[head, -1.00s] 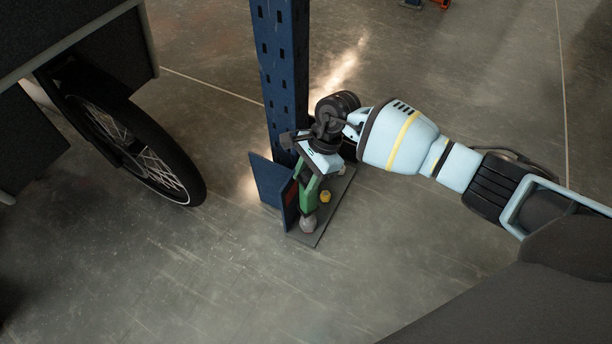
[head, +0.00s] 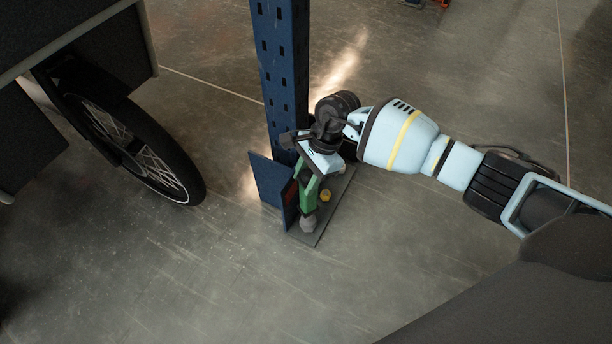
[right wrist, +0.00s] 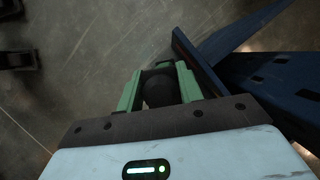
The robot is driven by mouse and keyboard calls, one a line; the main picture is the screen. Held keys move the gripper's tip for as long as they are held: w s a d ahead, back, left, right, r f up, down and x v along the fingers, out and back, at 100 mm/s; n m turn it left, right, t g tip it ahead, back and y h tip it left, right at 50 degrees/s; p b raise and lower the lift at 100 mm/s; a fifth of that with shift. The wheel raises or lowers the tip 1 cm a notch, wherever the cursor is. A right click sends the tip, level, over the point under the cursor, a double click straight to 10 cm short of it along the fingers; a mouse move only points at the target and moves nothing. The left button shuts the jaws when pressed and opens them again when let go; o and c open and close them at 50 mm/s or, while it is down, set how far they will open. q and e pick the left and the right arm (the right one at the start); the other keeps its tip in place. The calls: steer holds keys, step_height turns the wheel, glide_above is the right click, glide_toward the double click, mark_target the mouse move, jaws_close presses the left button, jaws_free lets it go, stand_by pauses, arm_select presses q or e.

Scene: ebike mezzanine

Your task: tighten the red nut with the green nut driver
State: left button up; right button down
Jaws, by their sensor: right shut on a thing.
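My right gripper (head: 306,206) is low over a dark base plate at the foot of the blue post, with its fingers pointing down. In the right wrist view its green fingers (right wrist: 158,92) are shut on a dark, rounded thing (right wrist: 160,90), seen end-on, which I take to be the nut driver. Little of the driver's own green can be told apart from the fingers. A grey piece (head: 308,225) shows just below the fingertips. I cannot make out the red nut; the gripper may hide it. My left gripper is not in view.
The blue perforated post (head: 281,70) and its blue guard plate (head: 267,180) stand close beside my right gripper. A yellow nut (head: 326,196) sits on the dark base plate (head: 322,229). A bicycle wheel (head: 188,178) is at left. The floor in front is clear.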

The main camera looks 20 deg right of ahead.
steer(key=shift+f+b, duration=0.55)
steer(key=shift+b, duration=0.15)
stand_by(1.4)
steer(key=shift+w+f, duration=0.1)
steer(key=shift+f, duration=0.55)
stand_by(2.3)
steer(key=shift+s+f, duration=0.2)
steer(key=shift+f, duration=0.15)
stand_by(2.6)
